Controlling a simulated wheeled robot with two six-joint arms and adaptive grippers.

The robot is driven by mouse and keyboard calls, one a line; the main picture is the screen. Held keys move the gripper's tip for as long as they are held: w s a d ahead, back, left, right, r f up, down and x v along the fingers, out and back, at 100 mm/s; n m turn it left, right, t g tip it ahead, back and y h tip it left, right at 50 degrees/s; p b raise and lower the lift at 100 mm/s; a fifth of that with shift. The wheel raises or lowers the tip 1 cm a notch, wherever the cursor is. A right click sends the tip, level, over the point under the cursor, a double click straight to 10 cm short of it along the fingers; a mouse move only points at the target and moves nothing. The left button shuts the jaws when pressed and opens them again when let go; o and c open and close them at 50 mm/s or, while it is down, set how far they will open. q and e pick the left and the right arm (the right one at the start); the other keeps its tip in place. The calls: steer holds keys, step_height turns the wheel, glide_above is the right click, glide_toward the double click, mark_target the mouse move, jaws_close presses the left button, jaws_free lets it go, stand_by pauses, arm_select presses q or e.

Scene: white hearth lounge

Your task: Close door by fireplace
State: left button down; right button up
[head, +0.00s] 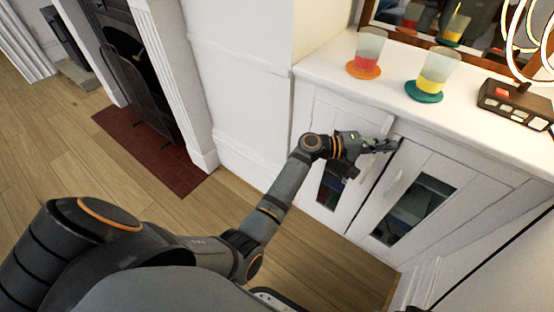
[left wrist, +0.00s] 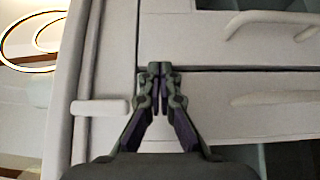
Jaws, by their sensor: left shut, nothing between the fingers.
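The white cabinet's left door (head: 311,153), the one nearer the fireplace (head: 133,60), has a glass pane and stands almost flush with the front. A dark gap runs along its right edge, beside the right door (head: 430,160); I cannot tell whether it is fully shut. My left gripper (head: 392,145) is shut and empty at the top of this gap. In the left wrist view my gripper (left wrist: 160,66) has its tips at the dark seam between the two doors, with the left door's handle (left wrist: 265,98) to the right. Contact cannot be told. My right gripper is not in view.
On the white cabinet top (head: 330,68) stand a red-filled glass (head: 368,50) on an orange coaster and a yellow-filled glass (head: 436,75) on a teal coaster. A dark box with buttons (head: 515,103) sits at the right. Wooden floor (head: 60,180) is clear at left.

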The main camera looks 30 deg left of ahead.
arm_select(q)
steer(key=shift+r, duration=0.15)
steer(key=v, duration=1.2)
steer(key=shift+f, duration=0.25)
